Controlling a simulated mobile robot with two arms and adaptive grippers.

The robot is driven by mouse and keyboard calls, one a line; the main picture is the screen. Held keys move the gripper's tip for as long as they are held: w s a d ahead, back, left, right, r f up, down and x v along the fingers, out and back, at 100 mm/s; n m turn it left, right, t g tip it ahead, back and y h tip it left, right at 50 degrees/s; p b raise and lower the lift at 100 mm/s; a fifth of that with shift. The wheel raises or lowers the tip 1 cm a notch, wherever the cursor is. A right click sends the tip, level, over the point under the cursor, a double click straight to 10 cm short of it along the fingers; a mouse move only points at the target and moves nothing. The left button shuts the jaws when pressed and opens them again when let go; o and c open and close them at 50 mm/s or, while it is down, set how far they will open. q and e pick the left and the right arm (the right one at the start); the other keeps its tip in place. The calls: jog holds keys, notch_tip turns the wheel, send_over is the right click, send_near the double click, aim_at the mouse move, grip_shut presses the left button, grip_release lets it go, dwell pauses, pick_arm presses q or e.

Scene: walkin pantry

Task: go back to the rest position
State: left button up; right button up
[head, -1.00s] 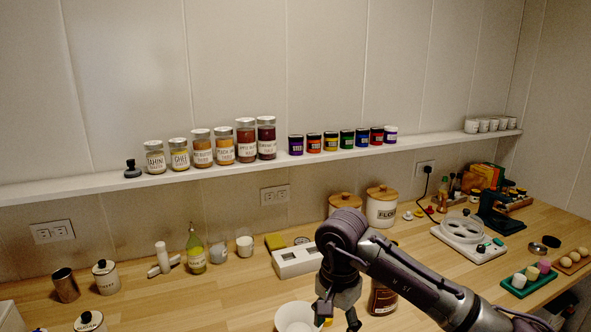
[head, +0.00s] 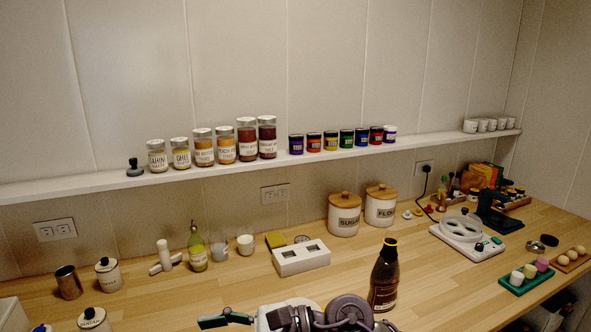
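My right arm (head: 345,312) is folded low at the bottom edge of the head view, with its purple-grey joints in front of the counter. A dark, narrow piece (head: 226,318) sticks out to the left of these joints; I cannot tell whether it is a finger of my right gripper. The state of that gripper does not show. My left arm and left gripper are not in view.
A dark bottle (head: 384,277) with a yellow-rimmed cap stands on the wooden counter just behind my arm. A white bowl (head: 270,318) is partly hidden by it. A white box (head: 301,258) and canisters (head: 343,215) stand farther back.

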jog(key=w+d+r+m+t+y, duration=0.3)
jog(key=d+r+m+t+y, duration=0.25)
jog(key=r+m+t, duration=0.55)
jog(key=w+d+f+m+t+h, duration=0.3)
jog(key=d+m+t+h, duration=0.25)
jog(key=m, duration=0.45)
jog(key=w+d+f+m+t+h, duration=0.2)
jog(key=d+f+m+t+h, duration=0.15)
jog(key=m+t, duration=0.45)
jog(key=s+d+f+m+g+h, duration=0.1)
jog(key=d+f+m+g+h, duration=0.5)
jog(key=d+f+m+h, duration=0.9)
jog(key=s+d+f+m+g+y, duration=0.2)
jog(key=s+d+f+m+g, duration=0.1)
jog(key=s+f+m+g, duration=0.8)
jog(key=s+f+g, duration=0.35)
jog(key=s, duration=1.05)
notch_tip(320, 180, down, 27)
jog(key=s+d+f, duration=0.1)
jog(key=s+f, duration=0.7)
jog(key=s+d+f+g, duration=0.1)
jog(key=s+d+f, duration=0.1)
jog(key=s+f, duration=0.7)
jog(key=shift+s+d, duration=0.3)
